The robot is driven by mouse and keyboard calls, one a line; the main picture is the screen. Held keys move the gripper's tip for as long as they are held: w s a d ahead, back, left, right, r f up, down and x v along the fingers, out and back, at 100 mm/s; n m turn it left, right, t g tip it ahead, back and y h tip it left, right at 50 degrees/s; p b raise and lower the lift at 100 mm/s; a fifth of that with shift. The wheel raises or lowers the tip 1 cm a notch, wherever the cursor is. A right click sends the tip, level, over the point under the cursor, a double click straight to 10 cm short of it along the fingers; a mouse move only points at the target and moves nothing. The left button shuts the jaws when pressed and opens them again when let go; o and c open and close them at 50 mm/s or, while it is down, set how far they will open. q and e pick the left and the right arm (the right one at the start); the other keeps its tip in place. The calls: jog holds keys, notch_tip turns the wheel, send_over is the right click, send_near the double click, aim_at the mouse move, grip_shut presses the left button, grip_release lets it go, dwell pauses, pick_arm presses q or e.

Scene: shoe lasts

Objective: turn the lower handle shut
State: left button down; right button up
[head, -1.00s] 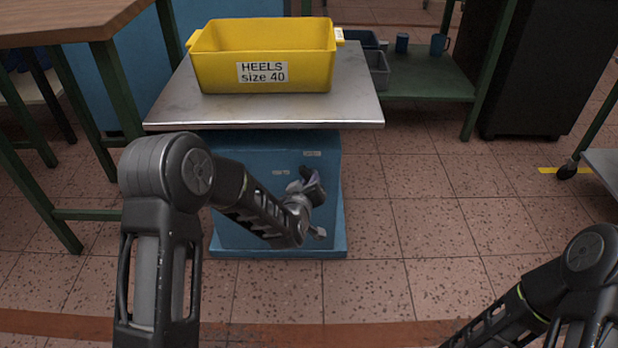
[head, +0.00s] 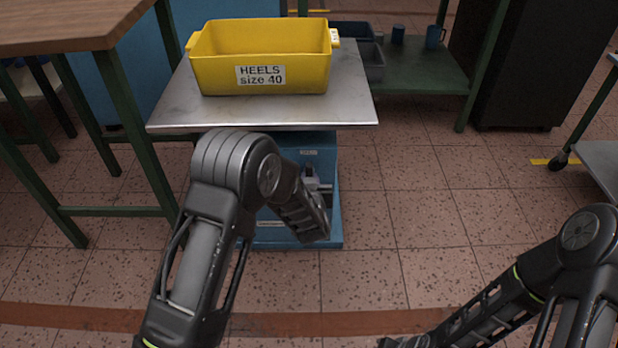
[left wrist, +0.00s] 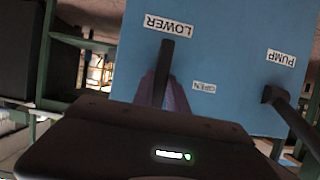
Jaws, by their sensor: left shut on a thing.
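The lower handle (left wrist: 164,68) is a dark bar on the blue front of the lift table, beside the LOWER label (left wrist: 170,26), which reads upside down in the left wrist view. My left gripper (left wrist: 165,92) is shut on this handle, its purplish fingers on both sides of it. The OPEN label (left wrist: 203,88) is just right of the fingers, apart from the handle. In the head view my left forearm hides most of the handle area on the blue base (head: 335,225).
The dark pump handle (left wrist: 275,96) juts out near the PUMP label (left wrist: 281,58). A yellow HEELS bin (head: 262,60) stands on the steel tabletop (head: 345,105) above. A green-legged wooden table (head: 70,25) is at left.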

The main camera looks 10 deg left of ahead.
pick_arm(q)
jog(key=c, duration=1.3)
grip_release()
jog(key=p+v, duration=0.2)
jog(key=v, duration=0.5)
jog(key=shift+s+d+r, duration=0.1)
jog(key=shift+s+r, duration=0.1)
jog(key=shift+s, duration=0.1)
